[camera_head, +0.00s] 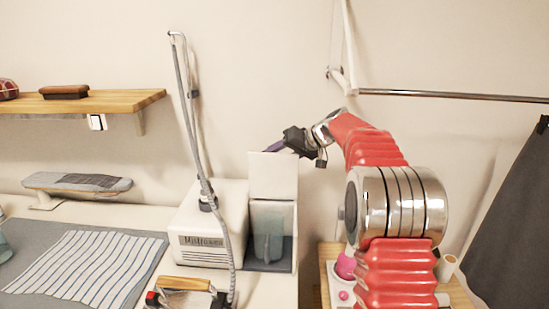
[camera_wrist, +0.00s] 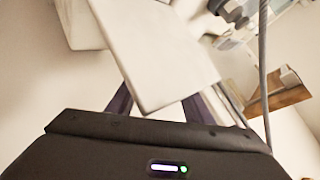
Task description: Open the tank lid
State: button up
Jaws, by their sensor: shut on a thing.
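The tank lid (camera_head: 273,176) is a flat white panel. It stands raised, roughly upright, over the tank (camera_head: 268,232), whose bluish see-through part shows below it. My gripper (camera_head: 274,147) is at the lid's top edge, coming from the right, and is shut on it. In the wrist view the lid (camera_wrist: 155,50) runs between the two purple fingers of my gripper (camera_wrist: 158,103). The fingertips are partly hidden by the lid.
The white steamer body (camera_head: 212,222) with a hose on a tall stand (camera_head: 190,110) is left of the tank. An iron with a wooden handle (camera_head: 183,284) lies in front. A wall rail (camera_head: 450,95) and dark cloth (camera_head: 515,215) are at right.

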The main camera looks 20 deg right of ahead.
jog(key=v, duration=0.7)
jog(key=shift+d, duration=0.15)
jog(key=shift+w, duration=0.15)
jog(key=shift+r, duration=0.1)
